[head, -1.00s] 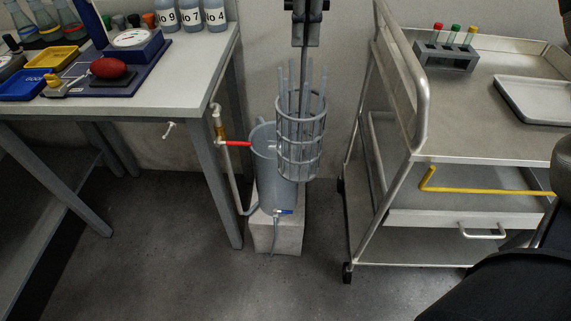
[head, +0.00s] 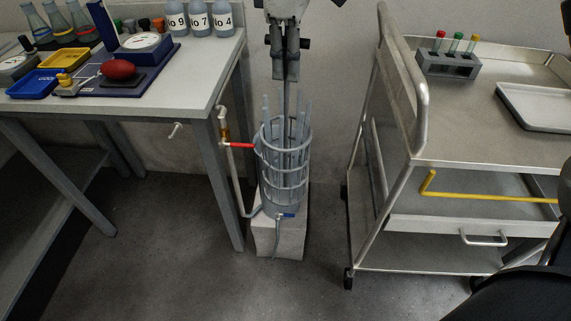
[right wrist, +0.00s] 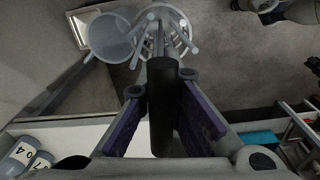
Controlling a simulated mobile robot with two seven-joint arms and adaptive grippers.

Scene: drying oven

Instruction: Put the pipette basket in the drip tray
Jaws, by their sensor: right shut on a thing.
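The pipette basket (head: 286,178) is a grey wire cage with several upright pipettes and a long handle. It hangs upright in front of the grey cylinder in the head view. My right gripper (head: 285,72) is above it, shut on the black grip of its handle (right wrist: 163,95). In the right wrist view the basket (right wrist: 178,45) appears beside the cylinder's open mouth and overlaps its edge. The shallow pale tray (head: 540,108), which looks like the drip tray, lies empty on the cart top at the right, partly cut off. My left gripper is not in view.
The cylinder (right wrist: 112,38) with a red-handled valve (head: 240,145) stands on a pale block (head: 280,240). The cart (head: 470,145) has a raised rail (head: 420,95), a tube rack (head: 448,65) and a yellow rod (head: 490,197). A cluttered bench (head: 190,75) stands at left.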

